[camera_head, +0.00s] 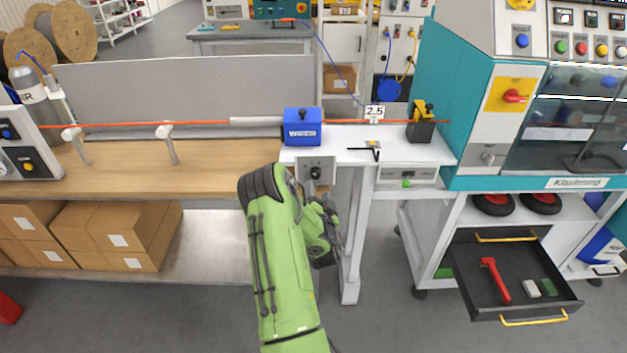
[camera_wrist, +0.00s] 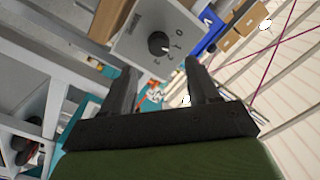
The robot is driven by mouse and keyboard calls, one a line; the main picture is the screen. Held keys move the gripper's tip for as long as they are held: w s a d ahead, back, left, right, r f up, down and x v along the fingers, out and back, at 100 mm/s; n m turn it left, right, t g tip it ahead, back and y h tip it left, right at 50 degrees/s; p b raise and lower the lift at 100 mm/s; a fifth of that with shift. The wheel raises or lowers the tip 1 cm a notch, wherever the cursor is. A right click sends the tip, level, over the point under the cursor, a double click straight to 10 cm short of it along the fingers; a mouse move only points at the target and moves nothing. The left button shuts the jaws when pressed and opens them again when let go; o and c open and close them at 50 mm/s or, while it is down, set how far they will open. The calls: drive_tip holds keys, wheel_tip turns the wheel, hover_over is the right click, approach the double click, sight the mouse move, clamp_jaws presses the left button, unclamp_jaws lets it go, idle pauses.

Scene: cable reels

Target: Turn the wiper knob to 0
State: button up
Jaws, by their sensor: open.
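The wiper knob (camera_head: 315,172) is a small black rotary knob on a grey control panel (camera_head: 329,163) below the blue box (camera_head: 303,127) at the table edge. In the wrist view the knob (camera_wrist: 158,43) sits on the grey panel face (camera_wrist: 138,46), with small marks around it. A pale pointer mark shows on the knob, but I cannot tell surely which mark it points to. My gripper (camera_wrist: 160,70) is open and empty, its two dark fingers apart, with the knob beyond the gap between their tips, not touched. In the head view my arm partly hides the gripper.
A table leg (camera_head: 353,250) stands just right of my gripper. An orange cable (camera_head: 215,124) runs across the bench and through the blue box. An open drawer (camera_head: 512,285) with a red tool juts out at the right. Cardboard boxes (camera_head: 120,232) fill the shelf at left.

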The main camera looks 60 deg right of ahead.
sight(316, 175)
drive_tip(key=b+x, duration=0.1)
drive_tip(key=x, duration=0.6)
drive_tip(key=shift+d, duration=0.15)
drive_tip(key=c, duration=1)
drive_tip(key=shift+c, duration=0.2)
drive_tip(key=shift+n, duration=0.3)
drive_tip(key=shift+f+n+b, duration=0.1)
drive_tip(key=shift+n+b, duration=0.65)
drive_tip(key=shift+n, duration=0.45)
drive_tip(key=shift+n+b, duration=0.7)
drive_tip(key=shift+n, duration=1.7)
